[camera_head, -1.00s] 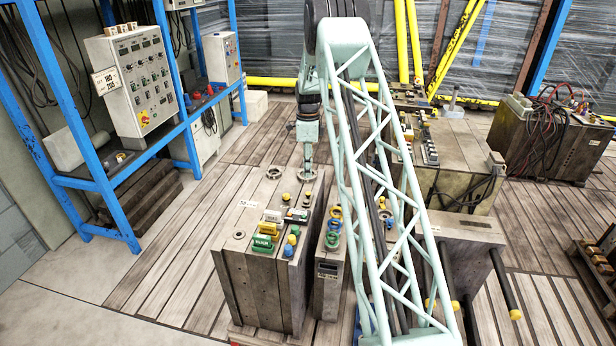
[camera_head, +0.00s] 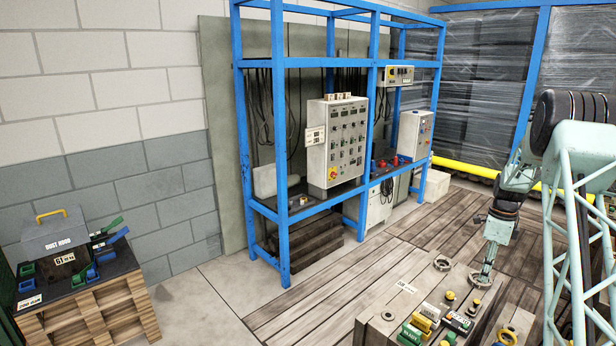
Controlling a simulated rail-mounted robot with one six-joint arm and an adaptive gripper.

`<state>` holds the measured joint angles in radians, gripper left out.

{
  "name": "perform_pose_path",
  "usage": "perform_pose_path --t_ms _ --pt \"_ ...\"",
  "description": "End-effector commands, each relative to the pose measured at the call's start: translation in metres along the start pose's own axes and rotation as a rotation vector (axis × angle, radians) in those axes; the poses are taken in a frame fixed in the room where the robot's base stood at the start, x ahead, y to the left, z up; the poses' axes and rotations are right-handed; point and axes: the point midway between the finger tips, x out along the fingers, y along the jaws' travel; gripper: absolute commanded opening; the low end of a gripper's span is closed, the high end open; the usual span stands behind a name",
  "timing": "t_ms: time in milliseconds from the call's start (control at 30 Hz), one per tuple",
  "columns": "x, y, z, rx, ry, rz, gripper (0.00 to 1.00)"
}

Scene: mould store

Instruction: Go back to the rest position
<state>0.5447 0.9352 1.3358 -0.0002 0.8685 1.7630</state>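My pale green lattice arm stands at the right edge of the view and its wrist reaches down to the left. My gripper (camera_head: 484,281) points down at the top face of a large grey mould block (camera_head: 400,302), close to its far right part. At this size I cannot tell whether its fingers are open or shut, or whether they touch the block. No held object can be made out.
Green, yellow and white fittings (camera_head: 424,322) sit on the block. A blue rack (camera_head: 284,140) with a control cabinet (camera_head: 337,145) stands behind. A grey box (camera_head: 55,235) rests on a wooden pallet stack (camera_head: 95,315) at left. Plank floor (camera_head: 300,315) between is clear.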

Motion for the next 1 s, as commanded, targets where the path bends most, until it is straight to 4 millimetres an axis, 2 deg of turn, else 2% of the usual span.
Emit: perform_pose_path --t_ms 167,367,1000 --pt "-0.024 0.009 0.011 -0.051 -0.002 -0.010 0.20" --pt "-0.063 0.029 0.027 -0.143 -0.004 -0.023 0.20" --pt "-0.185 0.113 0.074 -0.467 -0.005 -0.072 0.20"
